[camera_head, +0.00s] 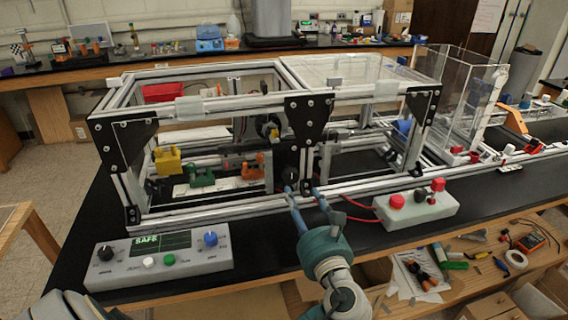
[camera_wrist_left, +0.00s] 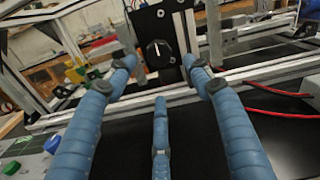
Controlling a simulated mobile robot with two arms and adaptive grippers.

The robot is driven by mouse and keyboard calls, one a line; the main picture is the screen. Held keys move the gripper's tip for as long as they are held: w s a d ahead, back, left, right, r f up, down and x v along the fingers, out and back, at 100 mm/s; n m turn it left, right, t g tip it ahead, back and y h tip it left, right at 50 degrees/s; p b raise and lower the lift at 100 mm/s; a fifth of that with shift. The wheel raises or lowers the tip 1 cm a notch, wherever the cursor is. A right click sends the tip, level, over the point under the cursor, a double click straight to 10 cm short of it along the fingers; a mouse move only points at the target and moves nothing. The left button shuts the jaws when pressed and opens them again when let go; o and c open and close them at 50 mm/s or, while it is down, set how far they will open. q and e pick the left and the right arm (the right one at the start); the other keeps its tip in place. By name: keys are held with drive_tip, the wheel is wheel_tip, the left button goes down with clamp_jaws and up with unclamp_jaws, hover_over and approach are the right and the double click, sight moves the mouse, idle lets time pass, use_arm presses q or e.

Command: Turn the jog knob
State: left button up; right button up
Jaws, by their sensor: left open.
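A black round knob (camera_head: 289,174) with a white pointer line sits on a black plate on the front of the aluminium frame. It also shows in the left wrist view (camera_wrist_left: 158,51), its line near upright. My left gripper (camera_head: 305,192) is open and empty, its blue fingers pointing at that plate. In the left wrist view the gripper (camera_wrist_left: 158,68) has its fingertips spread to both sides of the knob, with a third finger below; contact cannot be told. A grey control box has a blue knob (camera_head: 210,238) and a black knob (camera_head: 105,253); their labels are too small to read.
The control box (camera_head: 160,275) shows "SAFE" on its screen. A pale box (camera_head: 425,212) with red buttons stands right of my gripper, with red cables behind it. Frame posts and rails (camera_head: 240,208) surround the plate.

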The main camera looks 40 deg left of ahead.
sight(292, 178)
use_arm(q)
drive_tip(key=x, duration=0.2)
drive_tip(key=p+x, duration=0.1)
drive_tip(key=x, duration=0.1)
drive_tip(key=r+x, duration=0.1)
drive_tip(key=x, duration=0.1)
drive_tip(key=shift+w+a+p, duration=0.15)
drive_tip(key=shift+a+p, duration=0.05)
drive_tip(key=shift+p, duration=0.1)
drive_tip(key=x, duration=0.2)
drive_tip(key=shift+w+a, duration=0.2)
drive_tip(key=shift+a, duration=0.05)
drive_tip(key=shift+w+a+p, duration=0.3)
drive_tip(key=shift+w+a, duration=0.05)
drive_tip(key=shift+a, duration=0.1)
drive_tip(key=shift+a+f, duration=0.1)
drive_tip(key=c, duration=1)
drive_tip(key=shift+w, duration=0.1)
drive_tip(key=shift+c, duration=0.9)
use_arm(e)
drive_tip(key=shift+s+d+r, duration=0.2)
drive_tip(key=shift+d+r, duration=0.1)
drive_tip(key=shift+r, duration=0.2)
drive_tip(key=shift+s+d+r, duration=0.15)
drive_tip(key=shift+d+r, duration=0.1)
drive_tip(key=shift+r, duration=0.2)
